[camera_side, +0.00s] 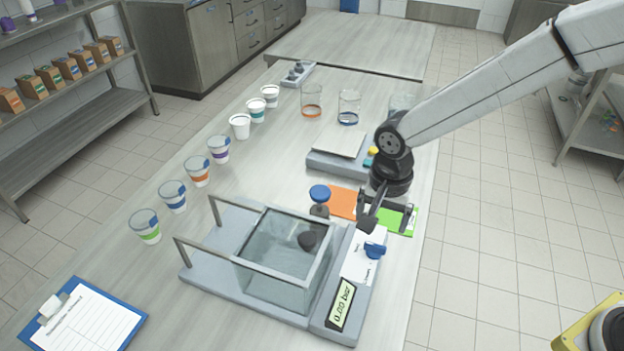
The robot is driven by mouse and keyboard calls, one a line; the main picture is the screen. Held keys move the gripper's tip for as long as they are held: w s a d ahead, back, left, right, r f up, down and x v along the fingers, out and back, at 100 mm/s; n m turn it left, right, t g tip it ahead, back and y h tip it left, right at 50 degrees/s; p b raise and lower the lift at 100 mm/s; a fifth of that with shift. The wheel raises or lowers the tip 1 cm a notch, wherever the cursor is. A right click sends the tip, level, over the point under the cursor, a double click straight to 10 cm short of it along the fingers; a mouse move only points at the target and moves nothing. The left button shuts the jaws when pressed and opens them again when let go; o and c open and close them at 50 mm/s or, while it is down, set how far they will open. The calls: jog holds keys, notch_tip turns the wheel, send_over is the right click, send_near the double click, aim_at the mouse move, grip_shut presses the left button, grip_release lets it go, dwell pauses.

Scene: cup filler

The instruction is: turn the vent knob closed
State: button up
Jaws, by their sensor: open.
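The vent knob appears to be the blue knob (374,250) on the white label plate (358,258) of the vacuum chamber's control panel. Small print on the plate is too small to read. The display (342,304) on the panel reads 0.00 bar. The clear chamber (284,258) stands left of the panel, with a dark round thing inside.
A blue-topped stamp-like tool (319,198) stands behind the chamber. Orange (346,202) and green (402,222) cards lie by my gripper. A scale (337,146) and glass beakers (348,107) stand farther back. Several cups (197,171) line the left. A clipboard (84,318) lies front left.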

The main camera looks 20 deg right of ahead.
aim_at(376, 245)
jog(key=shift+f, duration=0.1)
jog(key=shift+f, duration=3.8)
jog(key=c, duration=1.2)
jog(key=shift+c, duration=0.2)
